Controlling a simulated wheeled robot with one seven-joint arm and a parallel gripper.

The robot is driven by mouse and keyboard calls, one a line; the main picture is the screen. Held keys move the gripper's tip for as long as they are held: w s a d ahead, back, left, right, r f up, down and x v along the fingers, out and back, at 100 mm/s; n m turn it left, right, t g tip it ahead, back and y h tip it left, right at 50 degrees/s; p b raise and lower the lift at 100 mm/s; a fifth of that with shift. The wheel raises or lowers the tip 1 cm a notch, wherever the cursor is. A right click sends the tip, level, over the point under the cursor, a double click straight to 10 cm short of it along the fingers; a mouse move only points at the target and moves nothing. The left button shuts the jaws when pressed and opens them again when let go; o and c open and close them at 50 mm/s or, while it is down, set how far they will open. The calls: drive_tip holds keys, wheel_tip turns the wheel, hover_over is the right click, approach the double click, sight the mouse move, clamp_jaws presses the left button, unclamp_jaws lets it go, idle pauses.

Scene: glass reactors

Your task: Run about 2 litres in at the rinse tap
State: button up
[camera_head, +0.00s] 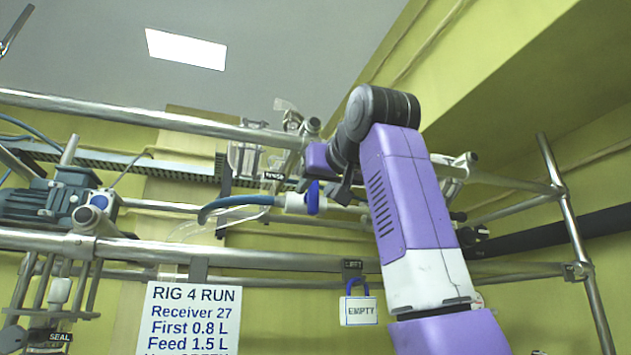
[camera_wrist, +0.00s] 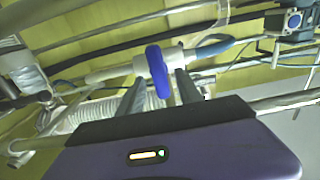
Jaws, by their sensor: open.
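A tap with a blue lever handle (camera_head: 313,197) sits on a white fitting (camera_head: 293,202) at the end of a blue hose (camera_head: 228,202). The handle stands crosswise to the pipe line. In the wrist view the blue handle (camera_wrist: 158,72) shows between the two dark fingers of my gripper (camera_wrist: 159,80). The fingers are apart, one on each side of it, and I cannot tell whether either touches. In the head view my gripper (camera_head: 338,188) is just right of the handle, partly hidden by my arm.
Metal rails (camera_head: 160,117) cross above and below the tap. A sign (camera_head: 190,318) reads "RIG 4 RUN, Receiver 27, First 0.8 L, Feed 1.5 L", cut off below. A blue motor unit (camera_head: 55,195) is at left.

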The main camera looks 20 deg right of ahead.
drive_tip(key=shift+w, duration=0.5)
drive_tip(key=shift+c, duration=0.2)
clamp_jaws()
drive_tip(key=n, duration=0.5)
drive_tip(key=shift+a+f+n, duration=0.1)
drive_tip(key=shift+a+n, duration=0.05)
drive_tip(key=shift+n, duration=0.15)
drive_tip(key=n, duration=0.5)
drive_tip(key=shift+a+f, duration=0.1)
drive_tip(key=shift+a, duration=0.1)
